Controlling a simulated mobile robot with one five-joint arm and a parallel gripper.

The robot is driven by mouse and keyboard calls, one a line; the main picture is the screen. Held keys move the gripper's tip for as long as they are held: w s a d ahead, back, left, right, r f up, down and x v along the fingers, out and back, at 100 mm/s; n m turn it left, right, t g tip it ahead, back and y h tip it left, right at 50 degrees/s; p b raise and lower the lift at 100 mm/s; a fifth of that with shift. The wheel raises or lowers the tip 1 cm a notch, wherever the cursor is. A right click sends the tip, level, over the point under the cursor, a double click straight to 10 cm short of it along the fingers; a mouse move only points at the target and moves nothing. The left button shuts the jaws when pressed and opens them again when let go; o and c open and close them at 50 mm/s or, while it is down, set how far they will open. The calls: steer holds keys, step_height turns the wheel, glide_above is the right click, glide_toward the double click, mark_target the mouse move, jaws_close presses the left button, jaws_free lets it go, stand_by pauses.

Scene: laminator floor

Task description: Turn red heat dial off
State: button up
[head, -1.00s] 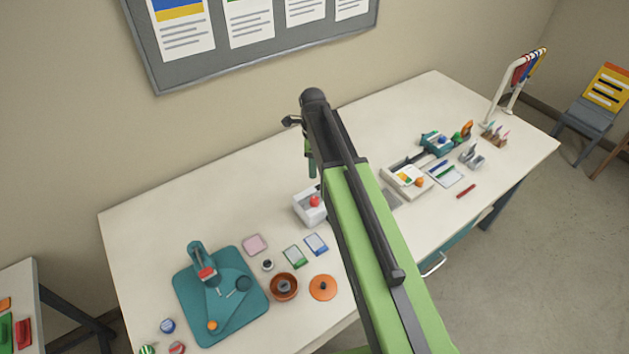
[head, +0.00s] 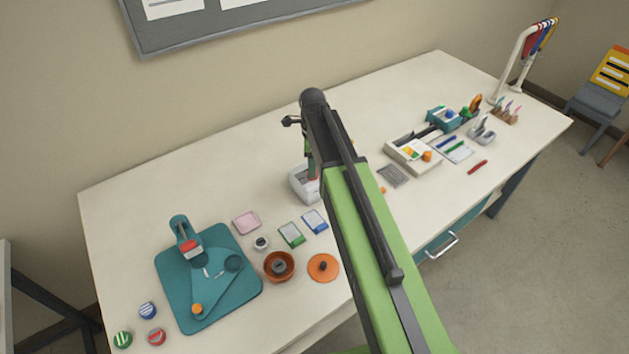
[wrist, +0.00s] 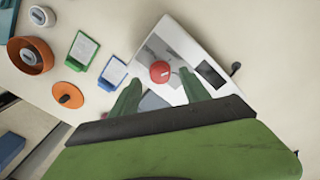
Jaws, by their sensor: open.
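The red heat dial (wrist: 159,71) is a round knob with a small pale mark, on the white laminator (wrist: 185,45) in the wrist view. The laminator also shows in the head view (head: 298,187), partly behind my arm, and the dial is hidden there. My gripper (wrist: 160,82) is open, its two green fingers on either side of the dial in the picture. I cannot tell whether the fingers touch it or how high above it they are.
On the table (head: 130,205) near the laminator lie a blue-edged card (head: 315,221), a green-edged card (head: 291,235), an orange bowl (head: 279,266) and an orange lid (head: 323,267). A teal board (head: 230,295) sits at left. A white tray (head: 412,156) stands right of my arm.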

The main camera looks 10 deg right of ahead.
step_height(320, 180, down, 3)
steer(key=shift+b, duration=0.75)
steer(key=shift+r, duration=0.1)
steer(key=shift+w, duration=0.1)
jaws_close()
